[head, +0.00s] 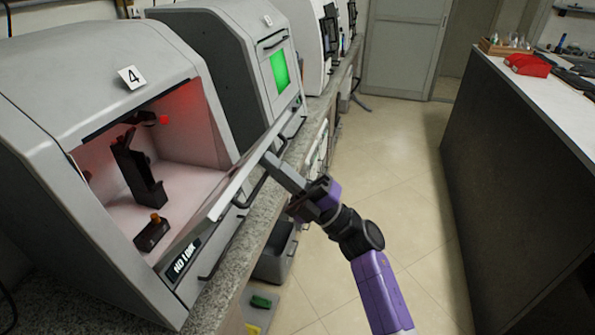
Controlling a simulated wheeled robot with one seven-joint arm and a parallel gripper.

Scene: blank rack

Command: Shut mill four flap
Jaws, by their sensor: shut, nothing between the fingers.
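Mill four (60,60) is the grey machine at the left, with a "4" label (132,77) on its hood. Its chamber stands open and glows red inside. The flap (236,187) shows nearly edge-on as a pale slanting strip at the right of the opening, standing out from the body, with a dark handle (253,192) on its outer side. My gripper (267,161) is shut and empty, its tips close beside the flap's outer side near the handle. I cannot tell whether they touch it. A dark fixture (136,168) and a small block with an orange knob (153,230) are inside the chamber.
A second mill (215,50) with a green screen stands just beyond, with more machines behind it on the stone counter (235,240). A grey bin (278,255) is below. The tiled floor (400,150) is clear up to the dark bench (500,160) at the right.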

